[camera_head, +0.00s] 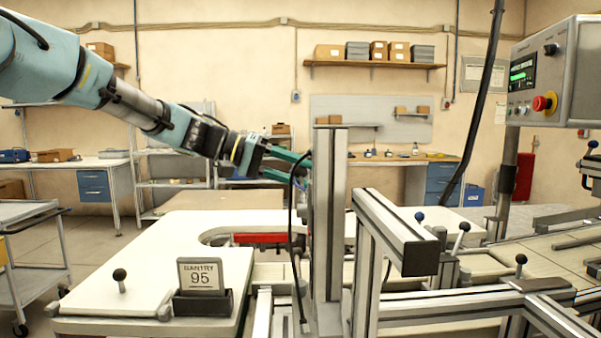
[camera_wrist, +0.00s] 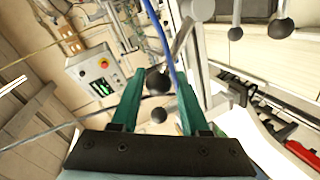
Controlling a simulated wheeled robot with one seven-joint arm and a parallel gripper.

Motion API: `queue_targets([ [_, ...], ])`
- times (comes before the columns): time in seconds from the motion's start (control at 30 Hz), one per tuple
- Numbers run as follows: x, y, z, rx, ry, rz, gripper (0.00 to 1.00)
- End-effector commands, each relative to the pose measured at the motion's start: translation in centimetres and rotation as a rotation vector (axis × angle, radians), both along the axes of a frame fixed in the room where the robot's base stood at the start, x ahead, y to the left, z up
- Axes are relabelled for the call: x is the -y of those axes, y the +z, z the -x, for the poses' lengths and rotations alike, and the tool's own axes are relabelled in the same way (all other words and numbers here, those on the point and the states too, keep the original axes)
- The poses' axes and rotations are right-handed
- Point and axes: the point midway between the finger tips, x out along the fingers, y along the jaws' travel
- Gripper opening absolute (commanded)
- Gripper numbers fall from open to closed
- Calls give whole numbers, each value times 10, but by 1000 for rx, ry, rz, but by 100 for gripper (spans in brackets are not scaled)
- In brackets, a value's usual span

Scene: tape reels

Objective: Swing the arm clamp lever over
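My gripper (camera_head: 294,167) is at the end of my teal arm, beside the upright aluminium post (camera_head: 329,215) in the head view. Its two green fingers are apart, with nothing held; the wrist view also shows the open gripper (camera_wrist: 161,79). In the wrist view a black ball knob (camera_wrist: 158,83) appears between the fingertips, and I cannot tell whether it is touched. Another black knob (camera_wrist: 159,115) shows just below it. Which knob belongs to the arm clamp lever is unclear. In the head view the post hides what lies behind the fingertips.
A control box (camera_head: 553,75) with a red button stands at the right. Black-knobbed levers (camera_head: 463,228) and a blue-knobbed one (camera_head: 420,217) stand behind the aluminium frame (camera_head: 392,230). Cables hang near the post.

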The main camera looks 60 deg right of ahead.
Motion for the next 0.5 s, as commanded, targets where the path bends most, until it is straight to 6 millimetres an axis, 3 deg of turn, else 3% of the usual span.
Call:
queue_targets([
  [0.17, 0, 0, 1, -1, -1, 0, 66],
  [0.5, -3, 2, -3, -1, -2, 0, 66],
])
